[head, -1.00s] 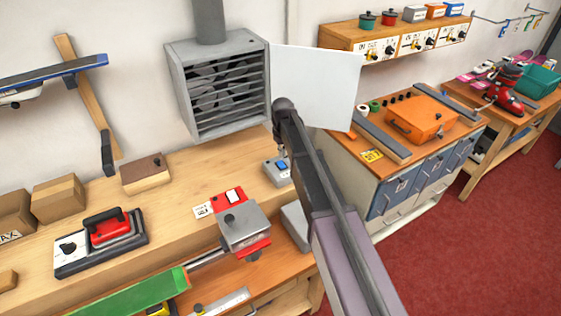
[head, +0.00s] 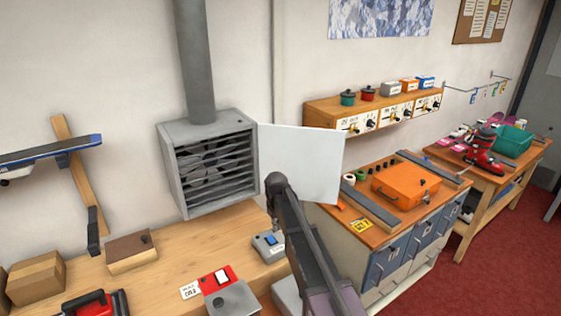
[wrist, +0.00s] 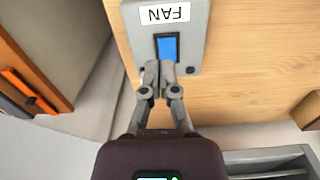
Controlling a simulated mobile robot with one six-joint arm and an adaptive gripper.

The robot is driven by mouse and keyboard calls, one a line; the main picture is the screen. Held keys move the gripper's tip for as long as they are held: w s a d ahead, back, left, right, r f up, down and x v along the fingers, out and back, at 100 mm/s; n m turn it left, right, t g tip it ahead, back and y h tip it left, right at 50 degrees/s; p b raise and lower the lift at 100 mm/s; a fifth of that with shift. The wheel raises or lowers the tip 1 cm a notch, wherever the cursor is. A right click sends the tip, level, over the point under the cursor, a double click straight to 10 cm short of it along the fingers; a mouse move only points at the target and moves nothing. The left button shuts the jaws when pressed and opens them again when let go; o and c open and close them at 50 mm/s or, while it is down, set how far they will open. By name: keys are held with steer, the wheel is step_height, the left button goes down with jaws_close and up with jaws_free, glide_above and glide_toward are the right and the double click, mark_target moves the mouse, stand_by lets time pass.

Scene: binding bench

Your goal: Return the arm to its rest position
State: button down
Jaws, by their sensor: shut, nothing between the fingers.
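My gripper (wrist: 159,77) is shut and empty in the wrist view. Its fingertips overlap the lower edge of the blue rocker (wrist: 166,46) on the grey fan switch box (wrist: 196,50), labelled FAN. I cannot tell whether they touch it. In the head view my arm (head: 300,235) reaches up from the lower right, and the fan switch box (head: 263,252) shows just left of it on the wooden bench (head: 195,248). My fingers are mostly hidden or too small there.
A grey louvred fan unit (head: 164,160) with a duct hangs above the bench, beside a white panel (head: 310,165). A cabinet with an orange case (head: 405,185) stands to the right.

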steer(key=s+d+f+m+b, duration=0.2)
steer(key=s+d+m, duration=0.4)
steer(key=s+d, duration=1.5)
steer(key=s, duration=0.3)
steer(key=shift+s+f+b, duration=0.3)
